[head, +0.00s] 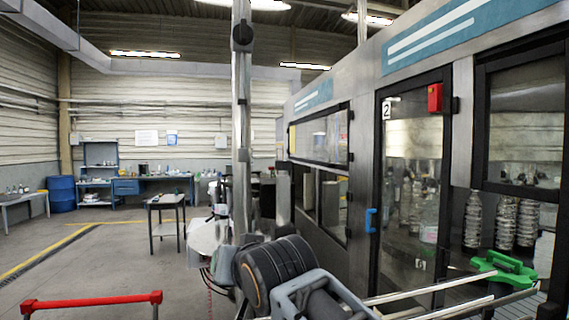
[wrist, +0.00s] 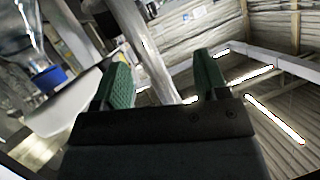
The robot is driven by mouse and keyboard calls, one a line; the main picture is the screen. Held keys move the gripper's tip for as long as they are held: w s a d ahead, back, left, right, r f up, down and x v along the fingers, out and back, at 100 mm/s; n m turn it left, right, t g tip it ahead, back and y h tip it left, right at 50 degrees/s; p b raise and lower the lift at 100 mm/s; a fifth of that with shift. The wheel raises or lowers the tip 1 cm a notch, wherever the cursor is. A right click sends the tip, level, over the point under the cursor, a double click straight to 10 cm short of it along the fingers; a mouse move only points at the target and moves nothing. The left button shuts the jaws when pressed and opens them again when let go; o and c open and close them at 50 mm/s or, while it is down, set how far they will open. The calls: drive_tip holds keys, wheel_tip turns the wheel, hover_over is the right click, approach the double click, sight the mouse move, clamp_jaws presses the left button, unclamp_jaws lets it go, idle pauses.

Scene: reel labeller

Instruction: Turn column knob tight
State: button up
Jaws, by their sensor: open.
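A grey upright column (head: 241,110) stands left of the machine in the head view. A round black knob (head: 242,37) sits on it high up, and a smaller dark part shows lower down. Whether the knob is tight cannot be told. In the wrist view, my gripper (wrist: 160,62) is open, with its two green-padded fingers apart and nothing between them. A tilted grey post (wrist: 143,45), seemingly the column, runs behind the gap. I cannot make out the knob in the wrist view. In the head view my gripper is not clearly seen; my dark arm joint covers the column's lower part.
A pale round reel plate (head: 210,236) is beside the column. The glazed machine (head: 365,180) fills the right side, with a blue door handle (head: 370,220) and a green clamp-like part (head: 504,269). A red rail (head: 92,302) is at lower left. Open floor lies left.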

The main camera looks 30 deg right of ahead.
sight(284, 165)
drive_tip(key=d+r+t+h+p, duration=0.1)
drive_tip(key=d+r+t+h, duration=0.15)
drive_tip(key=d+r, duration=0.4)
drive_tip(key=d+r+t+h, duration=0.1)
drive_tip(key=d+r+h, duration=0.25)
drive_tip(key=r, duration=0.65)
drive_tip(key=shift+m, duration=0.4)
drive_tip(key=p+x, duration=0.1)
drive_tip(key=x, duration=0.2)
drive_tip(key=p+x, duration=0.2)
drive_tip(key=x, duration=0.2)
drive_tip(key=p+x, duration=0.2)
drive_tip(key=x, duration=0.2)
drive_tip(key=shift+d, duration=0.3)
drive_tip(key=shift+p+x, duration=0.4)
drive_tip(key=shift+x, duration=0.35)
drive_tip(key=shift+c, duration=0.3)
